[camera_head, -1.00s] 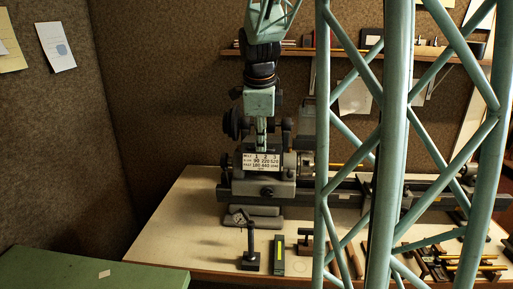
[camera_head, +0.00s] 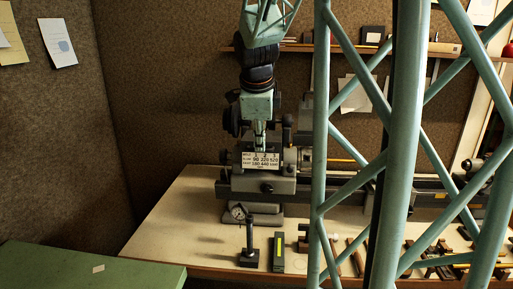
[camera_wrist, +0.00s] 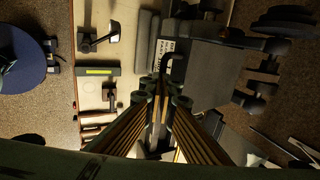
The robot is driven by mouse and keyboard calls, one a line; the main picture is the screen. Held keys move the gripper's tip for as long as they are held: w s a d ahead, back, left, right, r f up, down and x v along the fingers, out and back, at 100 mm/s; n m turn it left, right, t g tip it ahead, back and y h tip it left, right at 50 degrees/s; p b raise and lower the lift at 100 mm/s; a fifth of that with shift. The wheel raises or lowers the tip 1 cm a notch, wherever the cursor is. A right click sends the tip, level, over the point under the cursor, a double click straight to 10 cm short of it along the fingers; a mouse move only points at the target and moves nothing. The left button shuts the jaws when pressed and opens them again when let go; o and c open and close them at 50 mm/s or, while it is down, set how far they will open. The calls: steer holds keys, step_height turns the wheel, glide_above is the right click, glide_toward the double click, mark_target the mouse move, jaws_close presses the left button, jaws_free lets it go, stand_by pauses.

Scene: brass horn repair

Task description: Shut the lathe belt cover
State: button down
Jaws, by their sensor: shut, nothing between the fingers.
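The grey lathe (camera_head: 265,185) stands on the bench, with a white speed placard (camera_head: 261,160) on its headstock. Dark pulley wheels (camera_head: 232,122) show at the headstock's upper left, partly behind my arm. A grey upright panel (camera_head: 307,118) behind may be the belt cover, but I cannot tell for sure. My gripper (camera_head: 260,143) points down just above the placard, shut and empty. In the wrist view the gripper (camera_wrist: 165,97) is beside the grey headstock housing (camera_wrist: 205,70), with the placard partly hidden. Whether it touches the lathe cannot be told.
A dial gauge (camera_head: 238,211), a black stand (camera_head: 249,250) and a green box (camera_head: 279,252) sit before the lathe. Small tools lie at the front right. A shelf (camera_head: 345,48) runs along the back wall. A lattice column blocks the right. The bench's left end is clear.

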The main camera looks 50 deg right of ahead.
steer(key=shift+s+a+f+b, duration=0.1)
steer(key=shift+a+f+b, duration=0.05)
steer(key=shift+f+b, duration=1.5)
steer(key=shift+r, duration=0.1)
steer(key=s+a+p+v, duration=0.1)
steer(key=p+v, duration=0.1)
steer(key=v, duration=1.2)
steer(key=shift+f, duration=0.3)
steer(key=shift+a, duration=0.1)
